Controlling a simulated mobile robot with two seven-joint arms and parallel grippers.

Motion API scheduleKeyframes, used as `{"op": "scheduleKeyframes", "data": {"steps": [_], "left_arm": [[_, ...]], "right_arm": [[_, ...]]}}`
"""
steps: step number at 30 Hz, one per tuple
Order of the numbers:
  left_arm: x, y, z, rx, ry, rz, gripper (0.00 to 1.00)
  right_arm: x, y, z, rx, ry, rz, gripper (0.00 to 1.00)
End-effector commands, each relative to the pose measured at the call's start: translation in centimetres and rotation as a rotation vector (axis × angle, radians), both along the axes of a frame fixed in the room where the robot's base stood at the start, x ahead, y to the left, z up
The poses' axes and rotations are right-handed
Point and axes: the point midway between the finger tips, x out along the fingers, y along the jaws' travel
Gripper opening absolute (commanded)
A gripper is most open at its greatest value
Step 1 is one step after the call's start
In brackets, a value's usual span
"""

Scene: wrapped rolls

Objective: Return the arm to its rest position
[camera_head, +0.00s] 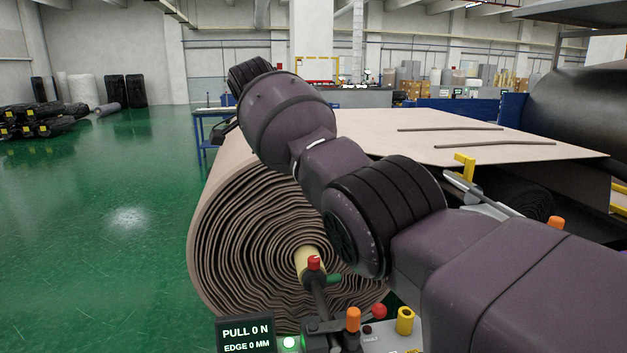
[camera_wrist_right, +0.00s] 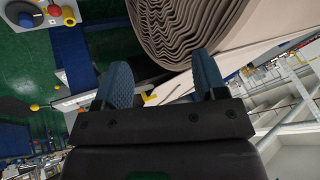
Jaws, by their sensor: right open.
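My right arm (camera_head: 480,260) comes in from the lower right of the head view and reaches up and left across the front of a large brown roll (camera_head: 235,230). Its wrist end (camera_head: 285,105) is raised over the roll's upper left. The layered end of the roll (camera_wrist_right: 185,30) shows beyond the fingers. My left gripper is not in view.
A control panel with a display (camera_head: 246,335), an orange knob (camera_head: 353,319) and a yellow knob (camera_head: 405,320) stands below the arm. A sheet (camera_head: 480,130) with two dark strips extends behind the arm. A blue table (camera_head: 205,115) stands behind. Green floor (camera_head: 100,220) is clear at left.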

Motion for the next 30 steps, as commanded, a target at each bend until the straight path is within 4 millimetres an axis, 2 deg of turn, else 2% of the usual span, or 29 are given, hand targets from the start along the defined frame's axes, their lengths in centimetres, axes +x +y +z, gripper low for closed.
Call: {"op": "scheduleKeyframes", "data": {"steps": [1, 2, 5, 8, 11, 14, 20, 26, 30], "left_arm": [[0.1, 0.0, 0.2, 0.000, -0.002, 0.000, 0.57], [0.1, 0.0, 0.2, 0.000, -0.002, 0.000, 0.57], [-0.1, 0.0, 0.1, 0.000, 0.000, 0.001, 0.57], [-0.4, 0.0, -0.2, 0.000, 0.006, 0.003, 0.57], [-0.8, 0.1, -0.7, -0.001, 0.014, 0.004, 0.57], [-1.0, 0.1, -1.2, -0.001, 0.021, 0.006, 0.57], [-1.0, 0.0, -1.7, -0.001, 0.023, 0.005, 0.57], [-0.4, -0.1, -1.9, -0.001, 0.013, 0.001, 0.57], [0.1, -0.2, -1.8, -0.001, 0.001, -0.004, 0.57]], "right_arm": [[0.6, 0.8, 2.5, -0.004, -0.084, 0.099, 0.65], [0.9, 1.2, 3.8, -0.010, -0.133, 0.159, 0.65], [2.1, 1.7, 6.6, -0.047, -0.288, 0.337, 0.65], [3.4, 1.2, 7.6, -0.106, -0.443, 0.486, 0.65], [4.4, -0.2, 7.1, -0.180, -0.586, 0.601, 0.65], [4.9, -2.1, 5.6, -0.259, -0.700, 0.674, 0.65], [4.8, -6.4, 1.0, -0.407, -0.859, 0.748, 0.65], [3.3, -10.8, -4.9, -0.543, -0.954, 0.774, 0.65], [1.5, -13.8, -9.5, -0.625, -0.991, 0.780, 0.65]]}}
